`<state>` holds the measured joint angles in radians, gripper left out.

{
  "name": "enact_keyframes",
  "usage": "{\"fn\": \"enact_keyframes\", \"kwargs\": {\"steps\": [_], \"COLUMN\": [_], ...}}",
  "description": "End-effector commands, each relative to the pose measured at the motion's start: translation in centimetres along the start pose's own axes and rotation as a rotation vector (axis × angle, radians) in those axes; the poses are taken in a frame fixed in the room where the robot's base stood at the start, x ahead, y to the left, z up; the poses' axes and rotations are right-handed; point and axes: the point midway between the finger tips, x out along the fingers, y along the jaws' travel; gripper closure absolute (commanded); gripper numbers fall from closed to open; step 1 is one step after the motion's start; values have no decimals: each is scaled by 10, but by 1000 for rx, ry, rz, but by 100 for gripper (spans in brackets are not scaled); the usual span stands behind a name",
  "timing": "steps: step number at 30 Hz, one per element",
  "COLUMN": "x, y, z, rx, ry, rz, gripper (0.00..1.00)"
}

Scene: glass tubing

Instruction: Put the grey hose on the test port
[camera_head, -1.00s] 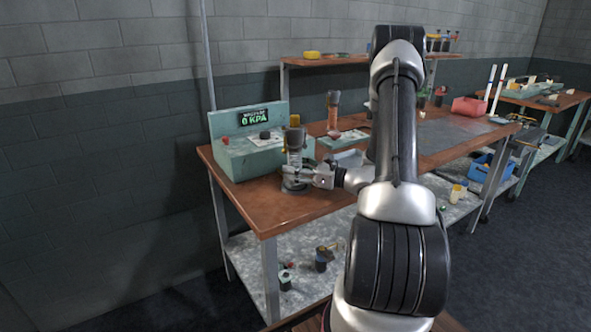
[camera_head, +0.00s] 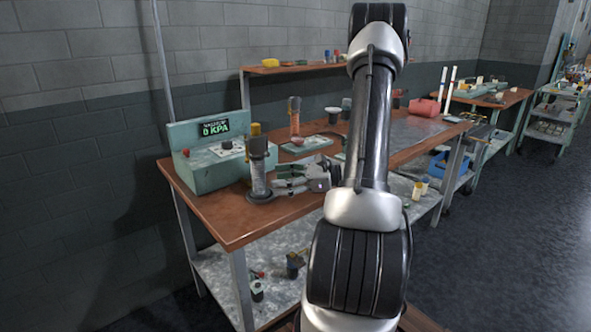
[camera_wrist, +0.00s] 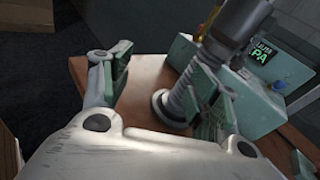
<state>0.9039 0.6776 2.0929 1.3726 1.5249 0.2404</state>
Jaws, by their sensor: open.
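A grey ribbed hose (camera_head: 258,180) with a dark cuff on top stands upright on a round base near the left end of the bench. It also shows in the wrist view (camera_wrist: 178,102), tilted by the camera angle and partly hidden behind my right-hand finger. My gripper (camera_head: 279,178) is open and empty, just right of the hose. In the wrist view, its fingers (camera_wrist: 158,65) are spread apart, with the hose beside the right-hand one. A green test box (camera_head: 207,168) with a "0 KPA" display stands behind the hose. I cannot tell which fitting is the test port.
A raised shelf (camera_head: 290,70) runs along the back. A red bin (camera_head: 424,107) is farther right. Bare wood (camera_head: 215,222) lies along the bench's front left edge.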

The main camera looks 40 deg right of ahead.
Motion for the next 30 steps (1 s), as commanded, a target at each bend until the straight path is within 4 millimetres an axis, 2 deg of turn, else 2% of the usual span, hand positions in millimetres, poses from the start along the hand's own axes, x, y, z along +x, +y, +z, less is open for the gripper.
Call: {"fn": "enact_keyframes", "kwargs": {"steps": [1, 5, 9, 12, 16, 22, 25, 30], "x": [12, 26, 14, -6, -35, -71, -80, -87], "y": [21, 88, 149, 178, 197, 196, 191, 186], "z": [22, 64, 91, 105, 122, 148, 159, 168], "rx": [-80, -328, -639, -886, -1235, -1738, -1908, -2034], "ry": [44, 186, 332, 430, 547, 691, 737, 774], "rz": [102, 401, 692, 873, 1070, 1247, 1282, 1299], "gripper": [39, 39, 39, 39, 39, 39, 39, 39]}}
